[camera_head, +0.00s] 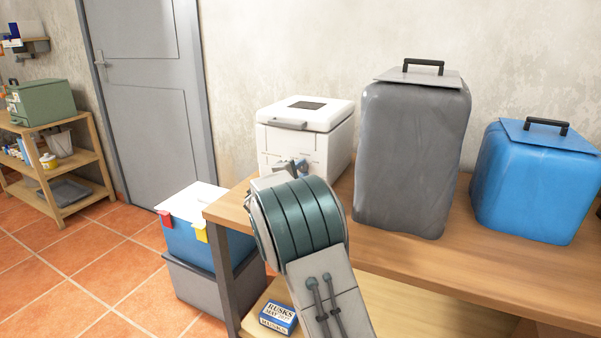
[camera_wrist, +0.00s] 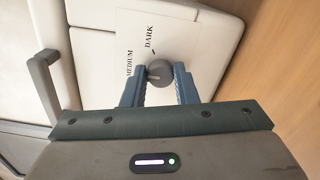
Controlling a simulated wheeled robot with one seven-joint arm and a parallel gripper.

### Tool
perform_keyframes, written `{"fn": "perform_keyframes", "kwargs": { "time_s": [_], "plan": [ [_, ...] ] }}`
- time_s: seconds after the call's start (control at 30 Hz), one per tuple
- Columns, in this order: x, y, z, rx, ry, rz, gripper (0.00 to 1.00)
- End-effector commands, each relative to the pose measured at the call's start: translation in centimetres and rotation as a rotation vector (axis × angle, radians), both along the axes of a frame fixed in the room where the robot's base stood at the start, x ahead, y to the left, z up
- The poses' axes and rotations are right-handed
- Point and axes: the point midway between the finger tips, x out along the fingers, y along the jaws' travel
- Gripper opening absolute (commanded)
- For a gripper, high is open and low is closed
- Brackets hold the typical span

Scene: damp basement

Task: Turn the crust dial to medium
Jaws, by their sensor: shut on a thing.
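The white bread maker (camera_head: 305,138) stands on the wooden bench, mostly visible behind my arm in the head view. In the wrist view its white front panel (camera_wrist: 200,30) carries a label with the words MEDIUM and DARK. The round grey crust dial (camera_wrist: 159,72) sits beside these words. A faint pale line shows on the dial, but I cannot tell for sure which word it points at. My gripper (camera_wrist: 160,82) has its two blue fingers on either side of the dial, shut on it. In the head view my gripper (camera_head: 290,168) is at the bread maker's front, partly hidden by my wrist.
A tall grey covered thing (camera_head: 412,150) and a blue covered one (camera_head: 537,180) stand right of the bread maker on the bench (camera_head: 440,270). A rusks box (camera_head: 277,318) lies on the lower shelf. Stacked boxes (camera_head: 205,240) stand left of the bench. The tiled floor (camera_head: 90,265) is open.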

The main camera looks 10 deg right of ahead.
Motion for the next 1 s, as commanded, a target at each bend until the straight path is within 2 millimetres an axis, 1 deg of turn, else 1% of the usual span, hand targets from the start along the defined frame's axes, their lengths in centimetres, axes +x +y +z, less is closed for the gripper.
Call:
{"fn": "perform_keyframes", "kwargs": {
  "time_s": [0.03,0.07,0.1,0.13,0.43,0.57,0.67,0.9,1.0],
  "plan": [
    [0.0,-0.1,0.0,0.000,0.001,-0.001,0.04],
    [0.0,-0.1,0.0,0.000,0.001,-0.001,0.35],
    [0.0,-0.1,0.0,0.000,0.001,-0.001,0.46],
    [0.0,0.0,0.0,-0.001,0.000,-0.001,0.48],
    [-0.1,0.1,0.0,-0.001,0.001,0.000,0.48],
    [-1.1,0.9,0.0,-0.001,0.002,0.002,0.48],
    [-2.6,2.0,0.1,0.000,0.002,0.004,0.48],
    [-7.2,5.3,0.1,-0.002,0.003,0.004,0.48],
    [-8.7,6.4,0.1,-0.001,0.001,0.001,0.48]
  ]
}}
